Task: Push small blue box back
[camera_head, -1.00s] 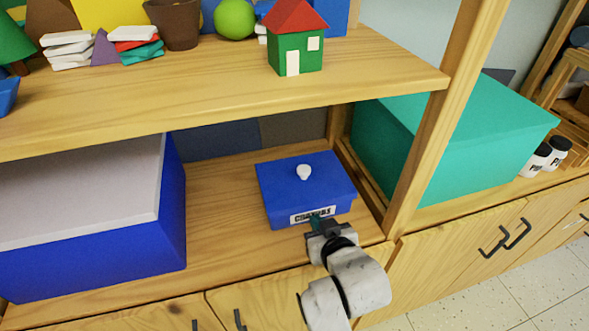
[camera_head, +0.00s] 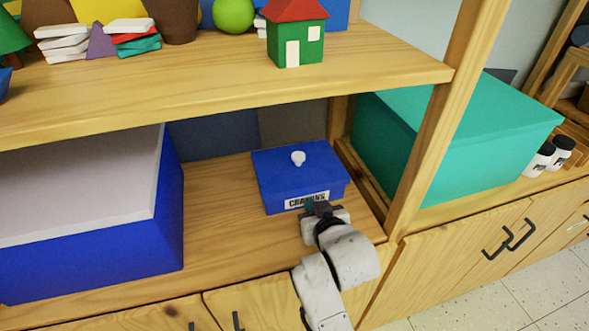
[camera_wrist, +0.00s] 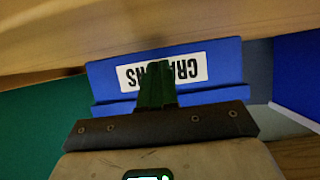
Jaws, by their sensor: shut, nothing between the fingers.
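The small blue box (camera_head: 296,178) stands on the lower shelf (camera_head: 222,215), with a lid, a white knob and a "CRAYONS" label on its front. My gripper (camera_head: 318,207) is at the box's front face, by the label. In the wrist view my gripper (camera_wrist: 156,82) is shut and empty, its fingertips over the middle of the label on the blue box (camera_wrist: 226,70). The fingertips look to be touching the front face. They hide part of the label.
A large blue box with a pale top (camera_head: 85,200) stands to the left. A wooden post (camera_head: 430,140) and a teal box (camera_head: 475,130) are to the right. The upper shelf (camera_head: 220,85) overhangs. Some bare shelf lies behind the small box.

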